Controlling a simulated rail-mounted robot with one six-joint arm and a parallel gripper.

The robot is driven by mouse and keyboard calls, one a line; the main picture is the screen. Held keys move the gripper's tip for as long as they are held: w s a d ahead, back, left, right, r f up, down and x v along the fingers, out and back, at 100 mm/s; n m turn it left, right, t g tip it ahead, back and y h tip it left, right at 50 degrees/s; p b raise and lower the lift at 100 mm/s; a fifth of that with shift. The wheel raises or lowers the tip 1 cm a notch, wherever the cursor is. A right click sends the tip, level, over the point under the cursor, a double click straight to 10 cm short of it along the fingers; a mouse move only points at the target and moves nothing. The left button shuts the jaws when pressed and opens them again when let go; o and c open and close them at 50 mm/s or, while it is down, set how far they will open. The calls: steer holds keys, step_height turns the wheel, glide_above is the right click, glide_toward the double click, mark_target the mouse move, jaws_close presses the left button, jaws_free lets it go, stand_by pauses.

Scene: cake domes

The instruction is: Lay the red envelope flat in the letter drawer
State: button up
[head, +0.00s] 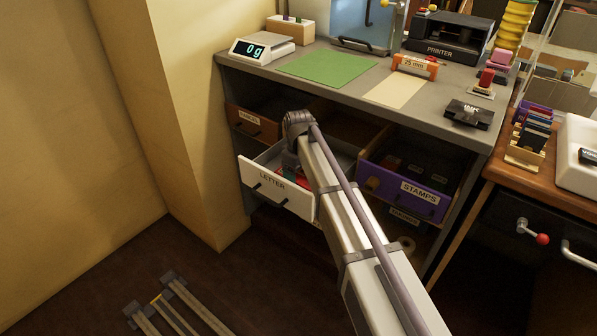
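The white letter drawer (272,192), labelled LETTER, is pulled open in the left part of the counter front. A small patch of red, likely the red envelope (289,174), shows inside it, mostly hidden by my arm and the drawer front. My arm reaches over the drawer and bends down at its end. My gripper (291,163) is down in or just above the drawer, largely hidden. I cannot tell whether its fingers are open, or whether it touches or holds the red thing, or whether that lies flat.
The purple stamps drawer (402,191) is also open, right of my arm. A brown drawer (252,123) sits above the letter drawer. The counter top holds a scale (262,48), green mat (327,67), printer (447,38) and ink pad (469,113). A wall stands close on the left.

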steer(key=o, duration=0.3)
steer(key=shift+o, duration=0.2)
steer(key=shift+r, duration=0.1)
step_height(320, 180, up, 11)
steer(key=p, duration=1.1)
steer(key=shift+f, duration=0.2)
steer(key=s+d+r+m+p, duration=0.3)
steer(key=s+d, duration=0.4)
steer(key=s, duration=0.1)
steer(key=s+d+r+m+p, duration=0.3)
steer(key=s+d, duration=0.3)
steer(key=s, duration=0.3)
steer(key=s+d+r+m+p, duration=0.4)
steer(key=s+d, duration=0.3)
steer(key=s, duration=0.2)
steer(key=shift+d+r+m, duration=0.15)
steer(key=shift+d+m, duration=0.2)
steer(key=shift+m, duration=0.15)
